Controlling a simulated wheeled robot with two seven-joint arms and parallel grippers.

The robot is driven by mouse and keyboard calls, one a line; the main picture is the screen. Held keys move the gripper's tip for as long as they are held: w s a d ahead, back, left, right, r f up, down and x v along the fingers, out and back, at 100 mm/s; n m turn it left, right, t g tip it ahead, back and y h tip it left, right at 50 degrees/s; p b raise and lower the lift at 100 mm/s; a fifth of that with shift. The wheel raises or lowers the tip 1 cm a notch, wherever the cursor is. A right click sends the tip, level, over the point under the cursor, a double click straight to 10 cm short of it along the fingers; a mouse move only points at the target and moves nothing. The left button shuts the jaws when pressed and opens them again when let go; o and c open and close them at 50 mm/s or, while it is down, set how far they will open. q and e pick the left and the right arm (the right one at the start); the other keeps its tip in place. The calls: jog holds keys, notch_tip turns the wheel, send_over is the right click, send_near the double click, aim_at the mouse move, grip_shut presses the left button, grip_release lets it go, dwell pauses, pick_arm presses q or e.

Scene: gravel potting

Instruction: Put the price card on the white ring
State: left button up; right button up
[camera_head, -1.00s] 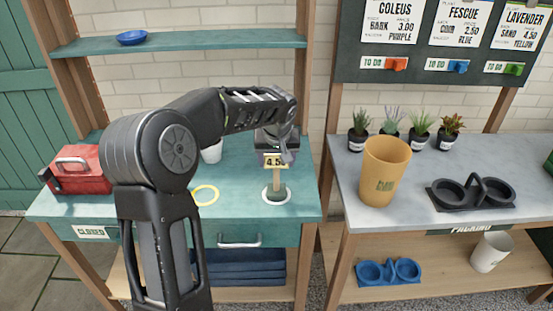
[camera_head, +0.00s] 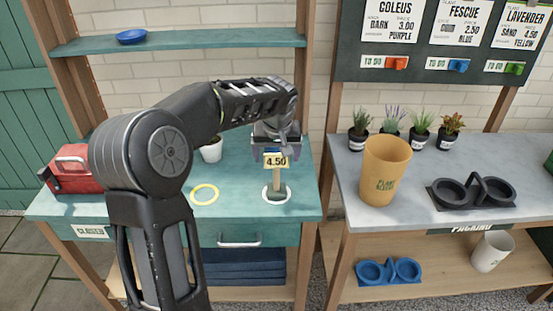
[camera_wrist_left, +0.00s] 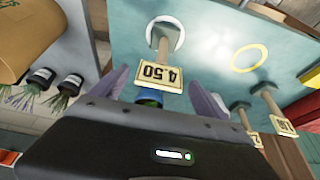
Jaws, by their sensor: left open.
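The price card (camera_head: 276,161), a cream "4.50" sign on a wooden stem, stands upright with its base inside the white ring (camera_head: 264,194) on the teal bench. In the left wrist view the card (camera_wrist_left: 158,72) and the white ring (camera_wrist_left: 182,36) also show, with the stem's foot within the ring. My left gripper (camera_head: 279,145) is just above and behind the card in the head view. Its jaws (camera_wrist_left: 160,80) are open, one finger on each side of the card and apart from it. My right gripper is not in view.
A yellow ring (camera_head: 194,196) lies left of the white one. A white pot (camera_head: 211,151) and a red toolbox (camera_head: 73,170) stand further left. Two other cards show in the wrist view. The grey bench holds an orange pot (camera_head: 385,170), several small plants and a black carrier (camera_head: 474,202).

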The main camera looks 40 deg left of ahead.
pick_arm(q)
jog(key=v, duration=0.9)
jog(key=shift+r+b, duration=0.3)
jog(key=shift+b, duration=0.15)
jog(key=shift+s+d, duration=0.1)
jog(key=shift+s, duration=0.05)
